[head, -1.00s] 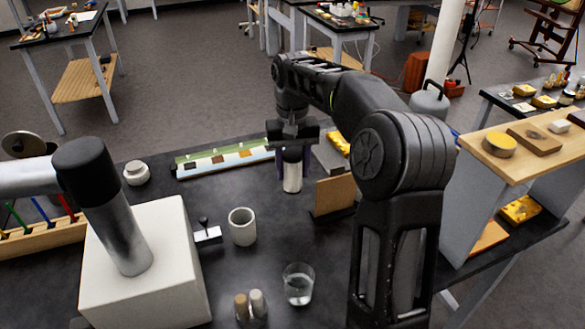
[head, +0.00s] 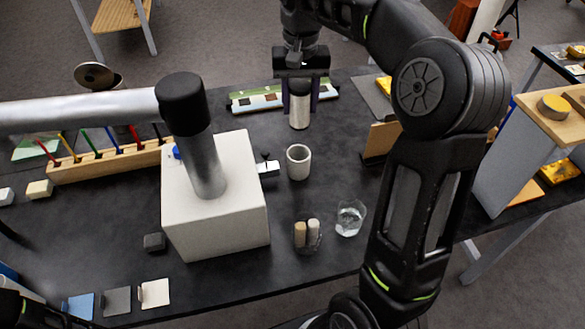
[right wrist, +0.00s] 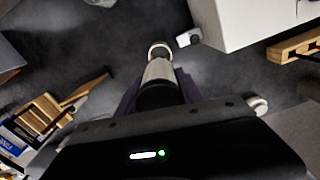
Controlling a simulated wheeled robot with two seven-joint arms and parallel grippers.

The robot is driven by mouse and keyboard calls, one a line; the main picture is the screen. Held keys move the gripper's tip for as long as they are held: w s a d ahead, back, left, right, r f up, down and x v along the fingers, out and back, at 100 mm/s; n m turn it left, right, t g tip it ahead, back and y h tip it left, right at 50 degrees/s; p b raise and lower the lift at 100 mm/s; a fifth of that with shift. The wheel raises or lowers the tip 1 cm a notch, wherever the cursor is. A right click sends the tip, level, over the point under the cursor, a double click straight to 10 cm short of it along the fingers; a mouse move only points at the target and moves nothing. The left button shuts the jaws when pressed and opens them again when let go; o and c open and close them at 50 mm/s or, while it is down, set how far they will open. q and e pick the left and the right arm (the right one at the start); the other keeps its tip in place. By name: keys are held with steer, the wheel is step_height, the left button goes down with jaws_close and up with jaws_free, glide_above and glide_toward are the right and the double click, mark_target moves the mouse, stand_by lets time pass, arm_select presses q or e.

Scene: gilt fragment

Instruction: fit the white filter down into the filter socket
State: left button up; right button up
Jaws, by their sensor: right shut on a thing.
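My right gripper (head: 300,88) is shut on an upright pale cylinder with a dark top (head: 299,110), apparently the white filter. It holds the cylinder above the black bench. A white round cup with an open top (head: 298,162), apparently the filter socket, stands in front of it, nearer me. In the right wrist view the cylinder (right wrist: 160,72) points toward the cup (right wrist: 159,49), whose rim shows just past its end. Whether they touch is not clear there; in the head view they are apart. My left gripper is not in view.
A large white block (head: 215,225) stands left of the cup, with a silver pipe (head: 205,160) coming down at it. A glass of water (head: 350,217) and two small cylinders (head: 307,234) stand nearer me. A brown upright board (head: 380,140) is at right.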

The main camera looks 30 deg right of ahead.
mark_target(299, 123)
steer(key=shift+f+b, duration=1.45)
steer(key=shift+f, duration=0.05)
step_height(299, 123, down, 2)
steer(key=shift+f, duration=0.65)
step_height(299, 123, down, 4)
steer(key=shift+r+p, duration=0.15)
steer(key=shift+p, duration=0.25)
steer(key=shift+f+b, duration=0.4)
steer(key=shift+f, duration=0.25)
